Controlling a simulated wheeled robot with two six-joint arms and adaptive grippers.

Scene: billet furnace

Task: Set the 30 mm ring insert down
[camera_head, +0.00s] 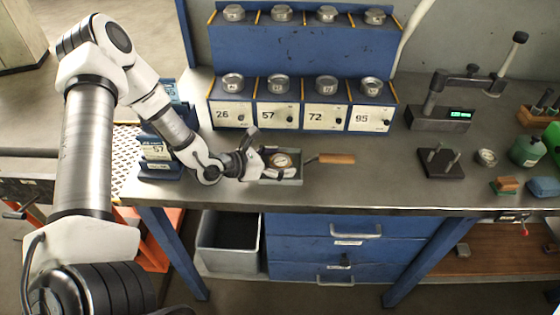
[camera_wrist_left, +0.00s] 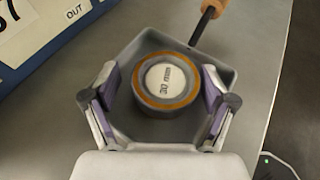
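The 30 mm ring insert (camera_wrist_left: 167,82) is a round grey piece with an orange-brown rim and a white centre marked 30 mm. It sits inside a shallow grey tray (camera_wrist_left: 148,42). In the head view the ring (camera_head: 281,160) and the tray (camera_head: 292,181) are near the bench's front edge. My left gripper (camera_wrist_left: 162,100) has its fingers spread on both sides of the ring, with small gaps showing beside it. The left gripper (camera_head: 268,158) partly hides the tray in the head view. My right gripper is not in view.
A wooden-handled tool (camera_head: 337,158) lies right of the tray. A blue rack (camera_head: 300,88) with plates numbered 26, 57, 72 and 95 and metal pieces on top stands behind. A dark block with pins (camera_head: 441,163) stands to the right. The bench (camera_head: 375,180) between is clear.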

